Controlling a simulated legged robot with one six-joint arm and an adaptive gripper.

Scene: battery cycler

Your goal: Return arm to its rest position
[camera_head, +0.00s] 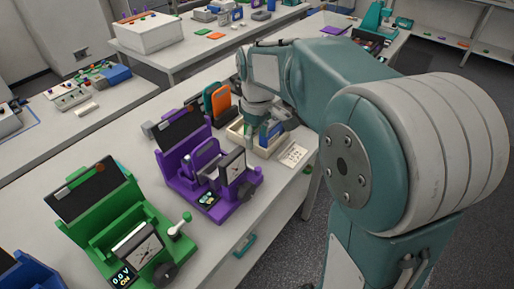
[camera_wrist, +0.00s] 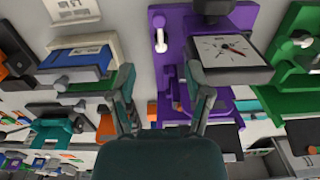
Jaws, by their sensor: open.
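My arm reaches from the right of the head view over the bench. My gripper (camera_head: 258,140) points down beside the purple cycler (camera_head: 205,170), near a shallow tray (camera_head: 238,136) holding a blue item (camera_head: 271,136). In the wrist view my gripper (camera_wrist: 164,98) has its two fingers spread apart with nothing between them. The purple cycler (camera_wrist: 174,60) with its dial meter is just beyond and to the right of the fingers there.
A green cycler (camera_head: 105,225) stands at the front left, and a blue one (camera_head: 20,272) shows at the corner. Orange and dark green upright items (camera_head: 218,100) stand behind the tray. A white card (camera_head: 292,155) lies near the bench edge. Floor (camera_head: 290,235) is clear.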

